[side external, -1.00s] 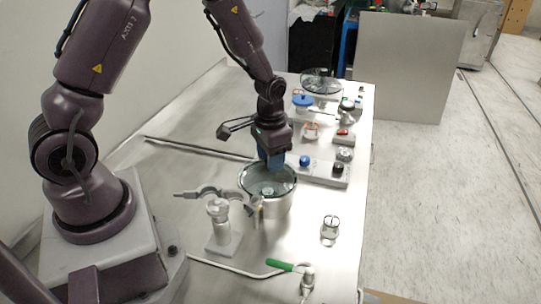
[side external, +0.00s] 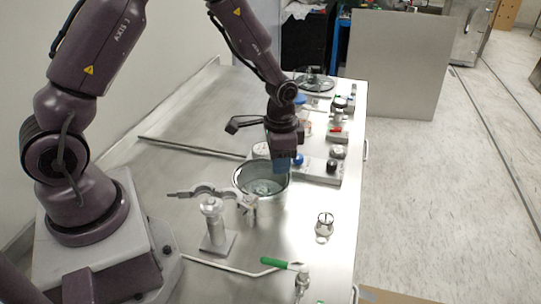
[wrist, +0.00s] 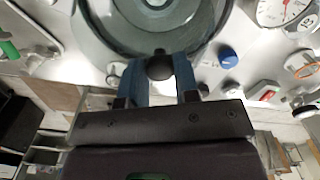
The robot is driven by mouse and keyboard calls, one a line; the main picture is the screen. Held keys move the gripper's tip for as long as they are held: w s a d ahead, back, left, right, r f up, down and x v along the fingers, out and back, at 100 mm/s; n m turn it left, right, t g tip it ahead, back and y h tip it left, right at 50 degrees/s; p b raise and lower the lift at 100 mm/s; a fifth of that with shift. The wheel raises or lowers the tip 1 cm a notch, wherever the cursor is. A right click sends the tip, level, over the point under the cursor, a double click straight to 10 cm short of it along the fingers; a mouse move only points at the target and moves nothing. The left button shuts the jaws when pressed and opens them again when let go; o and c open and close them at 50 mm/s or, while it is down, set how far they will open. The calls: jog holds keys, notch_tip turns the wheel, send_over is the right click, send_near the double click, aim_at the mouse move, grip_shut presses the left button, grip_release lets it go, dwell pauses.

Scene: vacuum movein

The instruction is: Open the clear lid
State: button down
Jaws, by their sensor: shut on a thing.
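The round metal vessel (side external: 262,203) stands on the steel table below my gripper in the side view, its dark rim and pale interior visible. The clear lid (wrist: 115,30) shows in the wrist view as a large dark-rimmed round. A dark round knob (wrist: 160,66) sits at its near edge. My gripper (wrist: 160,72) has its blue fingers on either side of this knob and is shut on it. In the side view my gripper (side external: 281,166) is at the far right of the vessel's rim. The lid's exact tilt is hard to tell.
A metal clamp stand (side external: 213,225) is close in front of the vessel. A small glass-and-metal item (side external: 324,226) and a green-handled valve (side external: 278,263) lie nearer. A panel with knobs (side external: 318,172) and a dark-rimmed clear disc (side external: 314,83) are behind.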

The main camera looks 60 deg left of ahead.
aim_at(295, 186)
jog(key=d+m, duration=0.2)
jog(key=shift+w+d+m, duration=0.35)
jog(key=shift+w+m, duration=0.05)
jog(key=d+m, duration=0.2)
jog(key=shift+d+m, duration=0.25)
jog(key=shift+m, duration=0.15)
jog(key=s+d+m, duration=0.4)
jog(key=d+m, duration=0.3)
jog(key=m, duration=0.3)
jog(key=shift+s+d, duration=0.25)
jog(key=shift+d, duration=0.1)
jog(key=c, duration=0.8)
grip_release()
jog(key=shift+c, duration=0.2)
jog(key=shift+r, duration=0.15)
